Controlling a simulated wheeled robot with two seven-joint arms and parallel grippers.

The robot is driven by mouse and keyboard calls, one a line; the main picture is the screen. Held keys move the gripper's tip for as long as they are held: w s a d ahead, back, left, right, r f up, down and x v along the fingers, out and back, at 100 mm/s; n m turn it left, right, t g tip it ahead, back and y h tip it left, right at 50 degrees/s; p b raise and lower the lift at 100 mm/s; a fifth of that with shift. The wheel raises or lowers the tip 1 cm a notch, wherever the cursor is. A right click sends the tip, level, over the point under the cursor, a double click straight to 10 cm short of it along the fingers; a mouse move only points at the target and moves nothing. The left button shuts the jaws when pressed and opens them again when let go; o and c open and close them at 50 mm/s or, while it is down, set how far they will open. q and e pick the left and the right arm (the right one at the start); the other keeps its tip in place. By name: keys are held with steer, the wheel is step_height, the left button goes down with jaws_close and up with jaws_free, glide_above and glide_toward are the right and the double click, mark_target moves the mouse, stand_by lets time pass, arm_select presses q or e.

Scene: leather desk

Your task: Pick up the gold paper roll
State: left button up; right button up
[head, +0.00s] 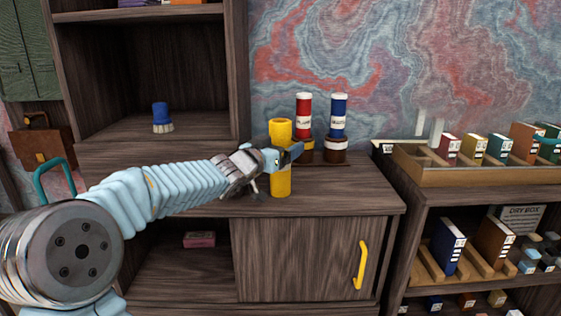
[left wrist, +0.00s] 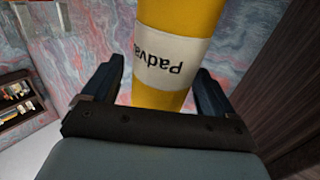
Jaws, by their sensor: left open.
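The gold paper roll (head: 281,184) stands upright on the wooden cabinet top, left of a red roll and a blue roll. My left gripper (head: 278,157) reaches it from the left at about mid-height and covers part of it. In the left wrist view, the roll (left wrist: 178,20) has a white label reading "Padva" upside down. It stands between the two open dark fingers of my left gripper (left wrist: 160,90), with small gaps at the sides. My right gripper is not in view.
Close behind on the right are the red roll (head: 304,108) and the blue roll (head: 338,115), in brown holders. A blue brush (head: 161,117) stands on the shelf to the left. A wooden tray (head: 450,177) with small boxes is on the right. The cabinet front has a yellow handle (head: 360,265).

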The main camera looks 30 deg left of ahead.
arm_select(q)
steer(key=shift+w, duration=0.75)
steer(key=c, duration=1.2)
steer(key=shift+o, duration=0.2)
steer(key=shift+r, duration=0.1)
